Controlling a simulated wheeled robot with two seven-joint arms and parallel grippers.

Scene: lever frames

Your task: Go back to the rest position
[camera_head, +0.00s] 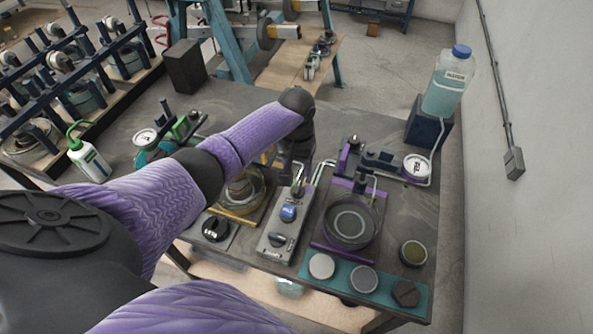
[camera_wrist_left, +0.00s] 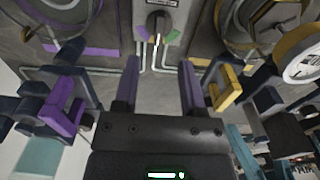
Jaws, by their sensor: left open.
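My left arm reaches in from the left in the head view. My left gripper (camera_head: 298,172) points down over the far end of a grey control box (camera_head: 277,238) with a blue button and a dark knob, and is partly hidden by its own wrist. In the left wrist view, the two fingers of my left gripper (camera_wrist_left: 160,88) are apart with nothing between them. Beyond them is a dark knob (camera_wrist_left: 158,25) on the control box. A purple lever frame (camera_wrist_left: 65,105) and a yellow one (camera_wrist_left: 226,88) flank the fingers. My right gripper does not show.
A round dish (camera_head: 350,222) in a purple frame stands right of the control box. A white bottle (camera_head: 90,160) stands left. A wall borders the right.

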